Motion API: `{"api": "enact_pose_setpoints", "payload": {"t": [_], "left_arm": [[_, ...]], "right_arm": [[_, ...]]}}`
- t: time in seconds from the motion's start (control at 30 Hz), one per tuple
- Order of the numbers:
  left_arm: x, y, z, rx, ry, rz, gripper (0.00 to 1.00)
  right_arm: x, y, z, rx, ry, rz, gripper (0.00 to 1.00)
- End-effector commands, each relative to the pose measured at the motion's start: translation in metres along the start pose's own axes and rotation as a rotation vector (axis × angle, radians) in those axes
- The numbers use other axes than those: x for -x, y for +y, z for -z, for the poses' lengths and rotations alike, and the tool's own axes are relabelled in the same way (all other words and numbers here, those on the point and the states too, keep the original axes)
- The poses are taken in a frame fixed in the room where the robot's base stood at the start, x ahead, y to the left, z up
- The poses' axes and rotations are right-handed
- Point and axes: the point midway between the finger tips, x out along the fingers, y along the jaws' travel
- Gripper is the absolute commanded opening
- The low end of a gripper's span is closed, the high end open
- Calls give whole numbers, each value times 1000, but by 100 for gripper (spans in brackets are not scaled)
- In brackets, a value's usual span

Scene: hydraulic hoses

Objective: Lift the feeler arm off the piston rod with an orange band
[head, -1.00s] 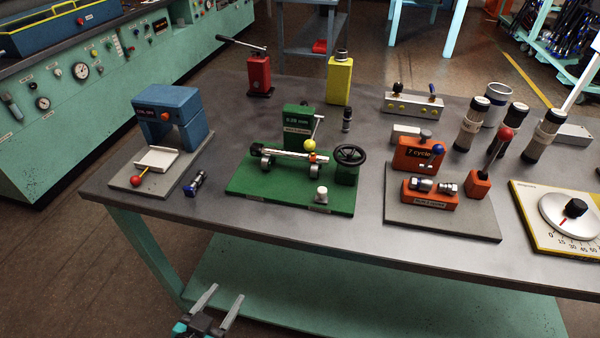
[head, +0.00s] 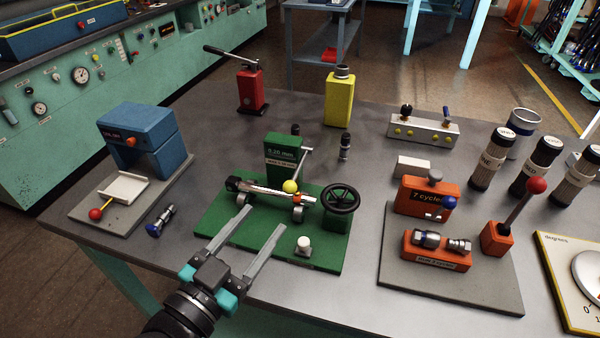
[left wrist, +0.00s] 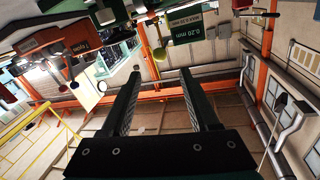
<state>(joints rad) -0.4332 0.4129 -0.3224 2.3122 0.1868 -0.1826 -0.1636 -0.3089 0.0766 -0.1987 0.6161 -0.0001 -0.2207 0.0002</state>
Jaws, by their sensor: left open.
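The silver piston rod (head: 262,189) lies across rollers on a green fixture (head: 222,222). An orange band (head: 297,197) shows near its right end. The thin feeler arm (head: 303,165) comes down from the green gauge box (head: 285,154), which reads 0.20 mm. Its yellow ball (head: 291,186) appears at the rod beside the band; I cannot tell whether it touches. My left gripper (head: 263,221) is open and empty, in front of the rod and left of the ball in the head view. In the left wrist view my left gripper (left wrist: 160,74) has empty fingers. My right gripper is not in view.
A black handwheel (head: 341,198) and a white knob (head: 303,245) are on the fixture's right. A blue gauge stand (head: 140,135) is at the left. An orange cycle counter (head: 425,199) stands on the grey plate at the right. Bare table lies between the fixture and that plate.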

Motion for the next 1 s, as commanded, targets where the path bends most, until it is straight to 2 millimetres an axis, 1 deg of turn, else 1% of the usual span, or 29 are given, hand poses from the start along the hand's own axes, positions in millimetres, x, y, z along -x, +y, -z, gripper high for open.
{"api": "enact_pose_setpoints", "payload": {"t": [0.07,0.23,0.43,0.7,0.83,1.0], "left_arm": [[-12,0,0,1,4,1,61],[-36,0,0,1,3,0,61],[-66,0,0,1,3,1,61],[-106,0,-1,2,1,-1,61],[-120,0,-1,1,1,-1,61],[-130,0,-1,1,-1,-1,61]], "right_arm": [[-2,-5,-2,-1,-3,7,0],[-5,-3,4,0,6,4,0],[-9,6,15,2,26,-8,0],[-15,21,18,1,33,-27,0],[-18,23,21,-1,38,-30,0],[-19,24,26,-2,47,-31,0]]}}
